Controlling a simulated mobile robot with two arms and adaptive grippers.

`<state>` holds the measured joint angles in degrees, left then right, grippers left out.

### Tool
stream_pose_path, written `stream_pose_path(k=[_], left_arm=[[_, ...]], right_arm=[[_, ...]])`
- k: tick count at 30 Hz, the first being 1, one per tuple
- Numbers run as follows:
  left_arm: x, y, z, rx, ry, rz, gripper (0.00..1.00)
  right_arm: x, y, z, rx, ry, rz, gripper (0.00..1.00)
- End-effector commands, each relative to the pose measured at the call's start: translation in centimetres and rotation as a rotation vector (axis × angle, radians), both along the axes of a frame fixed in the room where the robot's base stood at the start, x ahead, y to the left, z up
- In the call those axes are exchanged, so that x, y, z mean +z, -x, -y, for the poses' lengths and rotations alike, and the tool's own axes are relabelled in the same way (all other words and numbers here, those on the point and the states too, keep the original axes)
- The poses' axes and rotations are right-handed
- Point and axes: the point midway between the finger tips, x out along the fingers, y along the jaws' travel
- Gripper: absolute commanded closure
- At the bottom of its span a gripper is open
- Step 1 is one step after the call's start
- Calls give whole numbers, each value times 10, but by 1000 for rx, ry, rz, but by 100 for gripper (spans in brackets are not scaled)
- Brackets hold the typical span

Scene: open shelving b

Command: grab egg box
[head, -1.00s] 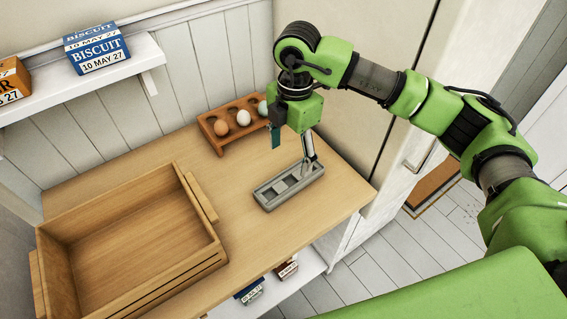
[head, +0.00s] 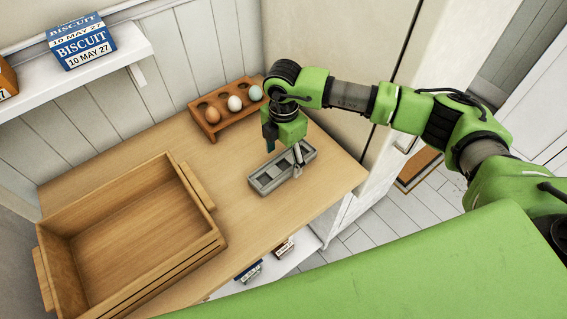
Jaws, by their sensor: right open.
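A grey egg box (head: 264,182), a long open tray with square compartments, lies on the wooden counter. My right gripper (head: 284,155) is open above the box, pointing down. One finger shows in front of the box's right part and the other shows towards its far side. I cannot tell whether the fingers touch the box. A wooden egg rack (head: 211,134) behind it holds a brown egg (head: 212,115), a white egg (head: 235,103) and a pale bluish egg (head: 255,93). My left gripper is not in view.
A large empty wooden crate (head: 125,284) stands on the counter (head: 232,200) at the left. A wall shelf (head: 75,85) holds a blue biscuit box (head: 82,42). More boxes sit on a lower shelf. Counter is clear between crate and egg box.

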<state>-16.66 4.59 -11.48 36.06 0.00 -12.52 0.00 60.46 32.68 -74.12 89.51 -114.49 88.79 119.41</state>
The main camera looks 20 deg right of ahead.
Motion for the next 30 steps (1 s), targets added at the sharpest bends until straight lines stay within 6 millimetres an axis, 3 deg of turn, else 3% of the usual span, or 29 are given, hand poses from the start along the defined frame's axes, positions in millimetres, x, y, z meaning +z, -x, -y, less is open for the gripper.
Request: stream_pose_path(k=[1,6,13,14,18,30], left_arm=[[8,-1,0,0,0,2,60],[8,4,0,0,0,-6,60],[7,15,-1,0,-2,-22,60],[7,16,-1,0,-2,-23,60],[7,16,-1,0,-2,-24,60],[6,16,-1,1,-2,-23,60]], right_arm=[[-5,1,0,-1,1,-3,33],[-24,0,0,1,0,-1,33],[-26,0,0,1,0,1,33],[-26,0,0,1,0,1,39],[-26,0,0,1,0,1,75],[-23,-1,0,0,0,1,75]])
